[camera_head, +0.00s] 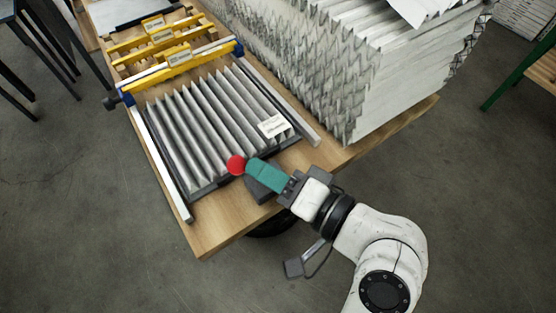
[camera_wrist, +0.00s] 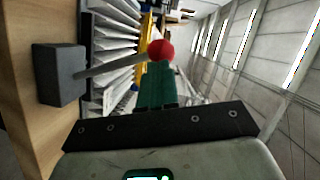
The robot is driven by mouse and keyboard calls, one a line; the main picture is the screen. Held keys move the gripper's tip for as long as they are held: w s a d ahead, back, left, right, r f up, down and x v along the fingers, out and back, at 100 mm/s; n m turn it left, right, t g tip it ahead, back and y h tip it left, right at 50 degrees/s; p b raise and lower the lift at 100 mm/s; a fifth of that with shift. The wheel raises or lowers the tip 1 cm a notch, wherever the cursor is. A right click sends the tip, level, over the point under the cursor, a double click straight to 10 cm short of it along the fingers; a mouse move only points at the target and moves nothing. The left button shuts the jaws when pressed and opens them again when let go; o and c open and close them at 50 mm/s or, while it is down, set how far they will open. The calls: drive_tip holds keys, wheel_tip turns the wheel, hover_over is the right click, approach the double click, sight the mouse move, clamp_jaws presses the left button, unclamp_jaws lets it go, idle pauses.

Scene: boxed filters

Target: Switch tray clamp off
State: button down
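The tray clamp has a lever with a red ball knob (camera_head: 236,165), a thin metal rod and a dark grey base block (camera_wrist: 60,75). The base sits near the front edge of the wooden table, partly hidden behind my gripper in the head view. My gripper (camera_head: 252,168) has green fingers, which look closed together and empty. Their tips are right at the red knob; I cannot tell whether they touch it. In the wrist view the knob (camera_wrist: 160,50) shows just past the fingertips (camera_wrist: 156,66). The rod runs left from the knob to the base.
A pleated filter (camera_head: 215,120) with a white label lies between metal rails on the wooden table (camera_head: 225,225). A yellow bar (camera_head: 180,67) with blue ends crosses the rails behind it. A tall stack of filters (camera_head: 400,80) stands at the right. Floor is clear at the front left.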

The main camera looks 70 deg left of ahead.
drive_tip(key=shift+s+d+f+n, duration=0.1)
drive_tip(key=shift+s+f+n, duration=0.1)
drive_tip(key=shift+s+n, duration=0.45)
drive_tip(key=shift+s, duration=0.1)
